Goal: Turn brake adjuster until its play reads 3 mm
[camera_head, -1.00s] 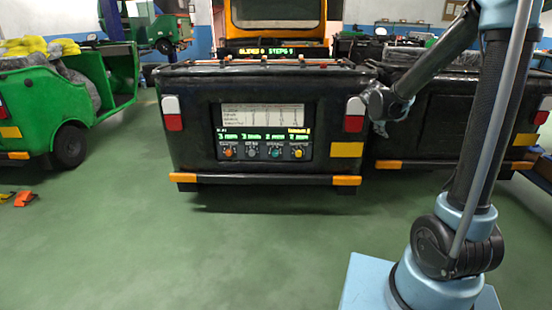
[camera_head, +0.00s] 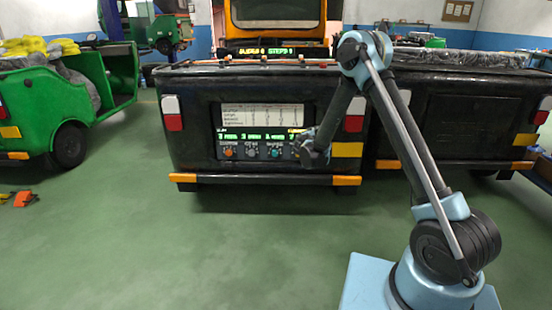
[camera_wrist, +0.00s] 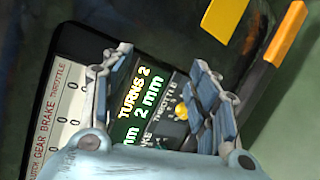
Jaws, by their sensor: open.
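The adjuster panel (camera_head: 262,132) is on the back of a black rickshaw in the head view, with a row of knobs under a green readout. The teal knob (camera_head: 275,152) is third from left, the brake place by label order. My gripper (camera_head: 308,150) is open and empty at the panel's right end, hiding the yellow knob there. In the wrist view my gripper (camera_wrist: 155,78) frames the yellow throttle knob (camera_wrist: 181,111) and green readout (camera_wrist: 140,105), reading "TURNS 2" and "2 mm". The brake knob is hidden there; its reading is too blurred in the head view.
A printed chart (camera_head: 262,116) with clutch, gear, brake and throttle rows sits above the readout. The bumper (camera_head: 262,180) juts out below. A green rickshaw (camera_head: 60,105) stands at left and another black body (camera_head: 455,125) at right. The floor in front is clear.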

